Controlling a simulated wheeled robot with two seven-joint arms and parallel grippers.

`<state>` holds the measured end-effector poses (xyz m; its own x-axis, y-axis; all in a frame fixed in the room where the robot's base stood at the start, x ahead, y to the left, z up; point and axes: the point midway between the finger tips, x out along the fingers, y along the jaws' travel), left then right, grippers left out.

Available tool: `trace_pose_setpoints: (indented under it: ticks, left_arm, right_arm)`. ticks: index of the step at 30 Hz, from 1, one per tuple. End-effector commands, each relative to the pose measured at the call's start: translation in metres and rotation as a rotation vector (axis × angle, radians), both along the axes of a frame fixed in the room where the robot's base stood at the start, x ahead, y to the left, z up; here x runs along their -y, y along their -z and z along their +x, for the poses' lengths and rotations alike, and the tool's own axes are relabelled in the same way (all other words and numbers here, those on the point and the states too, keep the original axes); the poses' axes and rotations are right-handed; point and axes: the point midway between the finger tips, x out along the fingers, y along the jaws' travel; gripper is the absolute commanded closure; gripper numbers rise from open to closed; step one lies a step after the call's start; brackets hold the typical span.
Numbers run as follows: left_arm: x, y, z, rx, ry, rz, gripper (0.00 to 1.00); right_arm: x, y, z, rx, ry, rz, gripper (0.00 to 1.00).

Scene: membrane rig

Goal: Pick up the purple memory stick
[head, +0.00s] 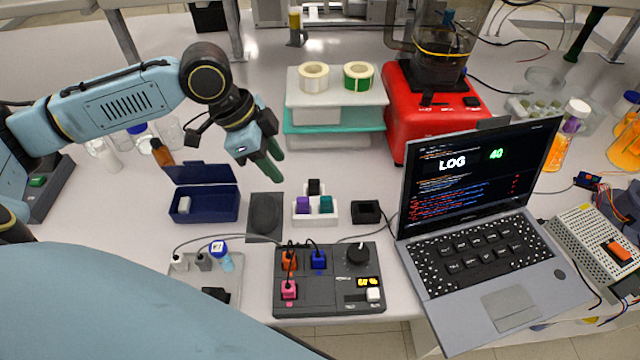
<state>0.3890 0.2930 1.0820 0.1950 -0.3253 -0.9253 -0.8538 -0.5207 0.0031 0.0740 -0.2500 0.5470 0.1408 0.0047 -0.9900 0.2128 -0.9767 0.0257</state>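The purple memory stick (303,205) stands upright in the front left of a small white holder (315,218) near the middle of the table. A teal stick (326,204) stands to its right and a black one (314,187) behind it in the same holder. My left gripper (274,172) hangs in the air up and to the left of the holder, its green fingers pointing down, apart from the sticks. Its fingers overlap in this view, so I cannot tell how far apart they are. I see nothing held in it. My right gripper is not in view.
A dark blue open box (205,205) and a dark mat (264,216) lie left of the holder. A black socket block (367,212) is at its right, a cabled control panel (330,283) in front, a laptop (480,240) further right. Shelves with tape rolls (335,105) stand behind.

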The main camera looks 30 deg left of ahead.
Motion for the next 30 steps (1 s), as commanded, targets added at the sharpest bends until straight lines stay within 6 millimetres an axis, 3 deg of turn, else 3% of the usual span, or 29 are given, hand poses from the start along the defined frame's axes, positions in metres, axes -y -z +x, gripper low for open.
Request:
trace_pose_setpoints:
  ticks: [3,9,12,16,22,30]
  left_arm:
    - [0.002,0.011,0.002,-0.007,-0.002,-0.003,0.6]
    - [0.016,0.047,0.01,-0.007,-0.002,-0.006,0.6]
    - [0.021,0.061,0.014,-0.005,-0.003,-0.005,0.6]
    - [0.024,0.071,0.015,-0.004,-0.002,-0.003,0.6]
    - [0.033,0.089,0.02,-0.006,-0.001,-0.004,0.6]
    - [0.043,0.118,0.027,-0.004,-0.002,-0.001,0.6]
  right_arm:
    - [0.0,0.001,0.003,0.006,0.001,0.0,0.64]
    - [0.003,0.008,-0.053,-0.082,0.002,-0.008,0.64]
    - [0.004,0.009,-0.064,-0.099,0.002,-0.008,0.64]
    - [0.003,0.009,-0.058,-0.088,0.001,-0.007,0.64]
    - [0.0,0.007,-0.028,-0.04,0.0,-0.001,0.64]
    - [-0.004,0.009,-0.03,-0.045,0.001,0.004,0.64]
